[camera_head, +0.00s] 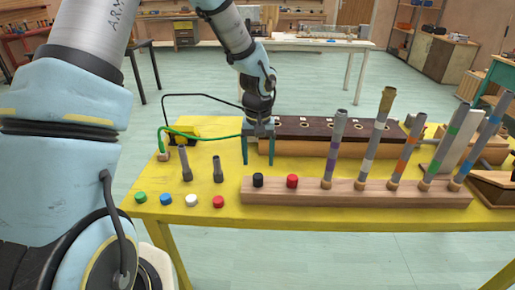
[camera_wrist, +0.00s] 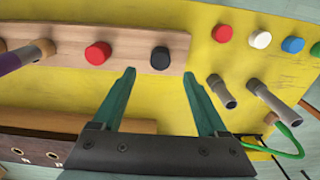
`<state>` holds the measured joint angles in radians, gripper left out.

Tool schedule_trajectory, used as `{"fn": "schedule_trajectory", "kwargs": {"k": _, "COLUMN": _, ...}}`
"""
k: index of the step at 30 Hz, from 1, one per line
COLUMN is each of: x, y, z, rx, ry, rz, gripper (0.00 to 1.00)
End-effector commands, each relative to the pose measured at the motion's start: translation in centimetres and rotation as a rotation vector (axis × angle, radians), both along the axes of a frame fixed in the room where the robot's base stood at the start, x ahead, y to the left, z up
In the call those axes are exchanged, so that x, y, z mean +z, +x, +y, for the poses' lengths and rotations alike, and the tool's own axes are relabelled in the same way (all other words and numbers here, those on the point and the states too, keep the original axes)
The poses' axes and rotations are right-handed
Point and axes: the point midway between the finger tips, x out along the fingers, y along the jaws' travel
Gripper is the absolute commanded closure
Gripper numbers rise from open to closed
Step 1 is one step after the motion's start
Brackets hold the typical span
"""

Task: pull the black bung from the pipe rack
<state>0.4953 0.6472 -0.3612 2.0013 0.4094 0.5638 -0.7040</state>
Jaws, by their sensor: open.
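The black bung (camera_head: 258,180) sits at the left end of the light wooden pipe rack (camera_head: 350,193), with a red bung (camera_head: 292,181) to its right. My gripper (camera_head: 258,162) points down with its green fingers apart and nothing between them in the head view, a little above or behind the black bung. In the wrist view the black bung (camera_wrist: 160,58) shows in the rack (camera_wrist: 130,50), in line with the gap between the open fingertips (camera_wrist: 160,62). The fingers look apart from it; the exact height gap is hard to tell.
Several upright banded pipes (camera_head: 333,150) stand in the rack to the right. Two short grey pipes (camera_head: 217,169) and loose green, blue, white and red bungs (camera_head: 218,201) are at the left. A dark-topped wooden box (camera_head: 345,130) lies behind.

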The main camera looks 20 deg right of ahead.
Motion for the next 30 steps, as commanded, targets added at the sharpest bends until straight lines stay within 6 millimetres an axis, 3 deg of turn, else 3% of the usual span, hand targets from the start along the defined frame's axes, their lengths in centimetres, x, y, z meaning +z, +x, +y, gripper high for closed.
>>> {"fn": "schedule_trajectory", "kwargs": {"k": 6, "x": -3.9, "y": -0.1, "z": 0.1, "rx": -0.001, "ry": 0.004, "rz": 0.003, "gripper": 0.24}}
{"fn": "schedule_trajectory", "kwargs": {"k": 13, "x": -6.7, "y": 0.0, "z": 0.1, "rx": 0.0, "ry": 0.001, "rz": 0.0, "gripper": 0.24}}
{"fn": "schedule_trajectory", "kwargs": {"k": 25, "x": -7.5, "y": 0.1, "z": 0.1, "rx": 0.0, "ry": 0.0, "rz": -0.001, "gripper": 0.24}}
{"fn": "schedule_trajectory", "kwargs": {"k": 30, "x": -7.5, "y": 0.0, "z": 0.1, "rx": 0.0, "ry": 0.0, "rz": -0.001, "gripper": 0.41}}
